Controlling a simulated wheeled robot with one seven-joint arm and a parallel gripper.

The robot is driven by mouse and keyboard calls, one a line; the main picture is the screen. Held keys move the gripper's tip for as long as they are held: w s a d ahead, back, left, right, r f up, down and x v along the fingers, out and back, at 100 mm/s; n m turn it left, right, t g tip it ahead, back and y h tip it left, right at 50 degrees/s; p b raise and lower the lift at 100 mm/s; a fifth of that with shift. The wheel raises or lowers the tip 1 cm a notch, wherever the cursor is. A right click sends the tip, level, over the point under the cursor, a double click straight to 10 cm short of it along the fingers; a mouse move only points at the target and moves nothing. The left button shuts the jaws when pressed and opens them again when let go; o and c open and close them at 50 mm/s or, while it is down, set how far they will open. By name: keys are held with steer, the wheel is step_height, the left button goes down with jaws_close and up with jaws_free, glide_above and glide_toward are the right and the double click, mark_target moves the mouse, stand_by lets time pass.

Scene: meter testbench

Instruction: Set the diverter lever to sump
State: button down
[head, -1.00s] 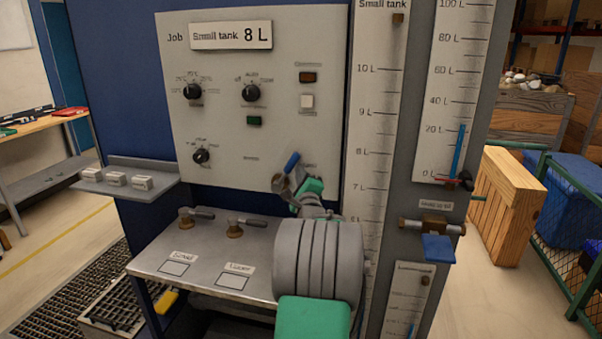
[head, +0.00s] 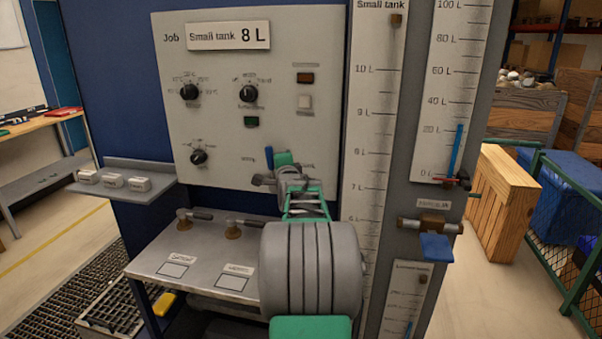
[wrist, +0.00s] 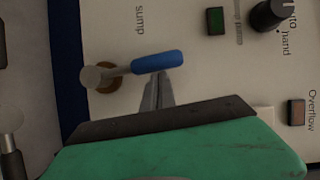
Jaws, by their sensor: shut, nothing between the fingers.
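The diverter lever has a blue handle (wrist: 157,62) on a grey arm and round pivot (wrist: 97,77). In the wrist view it points right and slightly up, towards the side of the "sump" label (wrist: 139,20) but not straight at it. In the head view the blue handle (head: 269,157) stands nearly upright on the panel, partly hidden by my gripper (head: 281,160). My gripper's narrow fingers (wrist: 158,78) are shut and empty. Their tips are at the handle's lower side in the wrist view, on the side away from "sump"; contact is hard to tell.
The panel (head: 225,60) carries black knobs (head: 190,92), a green button (head: 251,122) and an amber lamp (head: 304,77). Below is a metal shelf (head: 150,262) with two brass valves (head: 233,229). Level gauges (head: 372,130) stand close on the right.

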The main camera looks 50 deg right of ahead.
steer(key=w+n, duration=0.1)
steer(key=w+a+n+g, duration=0.1)
steer(key=w, duration=0.1)
steer(key=shift+w+a+n+g+b, duration=0.1)
steer(key=shift+a+n+g+b, duration=0.2)
steer(key=shift+a+n+b, duration=0.1)
steer(key=shift+w+a, duration=0.1)
steer(key=shift+w, duration=0.3)
steer(key=shift+w+a, duration=0.1)
steer(key=shift+w, duration=0.05)
steer(key=s+d+r, duration=0.2)
steer(key=s+d, duration=0.1)
steer(key=shift+r, duration=0.15)
steer(key=b, duration=0.2)
glide_toward(268, 158)
steer(key=shift+s+d+r, duration=0.4)
steer(key=shift+s+r, duration=0.2)
steer(key=shift+s+d+r, duration=0.45)
steer(key=shift+s+r, duration=0.15)
steer(key=shift+r, duration=0.05)
